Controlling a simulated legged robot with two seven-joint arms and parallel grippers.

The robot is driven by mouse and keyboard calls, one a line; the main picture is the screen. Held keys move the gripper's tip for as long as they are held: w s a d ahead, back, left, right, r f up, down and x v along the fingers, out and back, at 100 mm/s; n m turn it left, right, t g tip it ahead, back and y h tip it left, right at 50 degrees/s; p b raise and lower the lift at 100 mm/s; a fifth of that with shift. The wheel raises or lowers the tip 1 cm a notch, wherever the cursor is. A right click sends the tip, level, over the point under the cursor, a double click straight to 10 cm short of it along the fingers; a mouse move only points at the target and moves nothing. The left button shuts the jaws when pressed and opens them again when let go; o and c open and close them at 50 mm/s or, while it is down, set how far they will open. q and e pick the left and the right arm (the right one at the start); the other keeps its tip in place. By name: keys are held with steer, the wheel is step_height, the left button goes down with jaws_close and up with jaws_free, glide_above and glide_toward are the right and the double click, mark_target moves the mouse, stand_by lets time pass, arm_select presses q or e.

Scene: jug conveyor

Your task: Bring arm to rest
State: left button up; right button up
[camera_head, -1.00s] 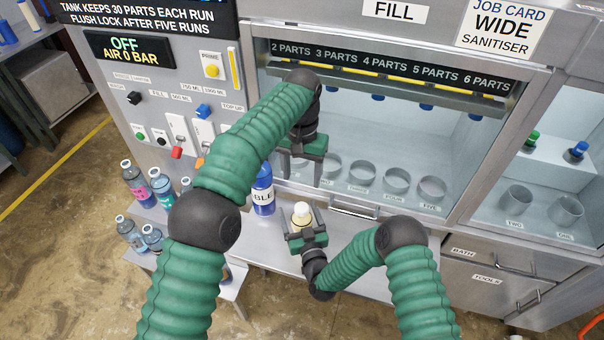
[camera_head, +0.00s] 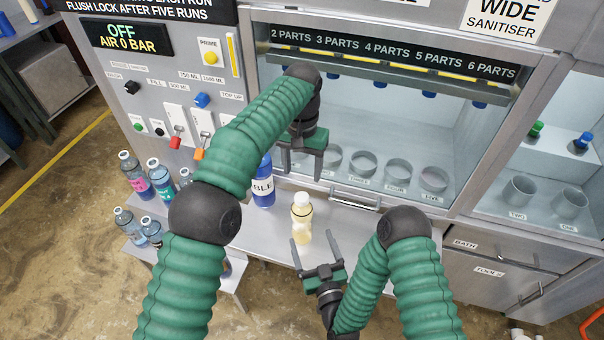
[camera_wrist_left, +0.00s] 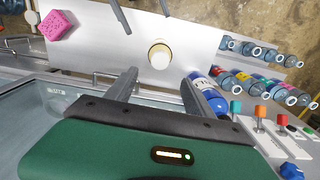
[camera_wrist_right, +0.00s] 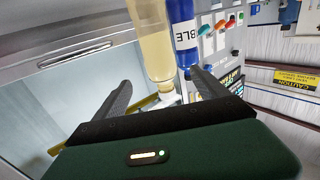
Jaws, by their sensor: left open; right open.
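My right gripper (camera_head: 317,255) is open and empty at the front of the steel shelf. A pale yellow bottle with a cream cap (camera_head: 302,215) stands upright on the shelf just beyond its fingertips, apart from them. The bottle shows close ahead of the fingers in the right wrist view (camera_wrist_right: 152,45) and from above in the left wrist view (camera_wrist_left: 159,55). My left gripper (camera_head: 302,165) is open and empty, raised in front of the cabinet window, above and behind the bottle. The left forearm hides part of the control panel.
A blue bottle (camera_head: 263,190) stands on the shelf (camera_head: 345,245) left of the yellow one. Several bottles (camera_head: 140,180) crowd the left side. Cup holders (camera_head: 363,163) sit behind the window. A pink block (camera_wrist_left: 57,25) lies on the shelf. The shelf's right part is largely clear.

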arm_select(q)
steer(key=shift+f+b, duration=0.35)
steer(key=shift+f, duration=0.35)
arm_select(e)
steer(key=v, duration=0.2)
steer(key=shift+s+d, duration=0.1)
steer(key=shift+s, duration=0.2)
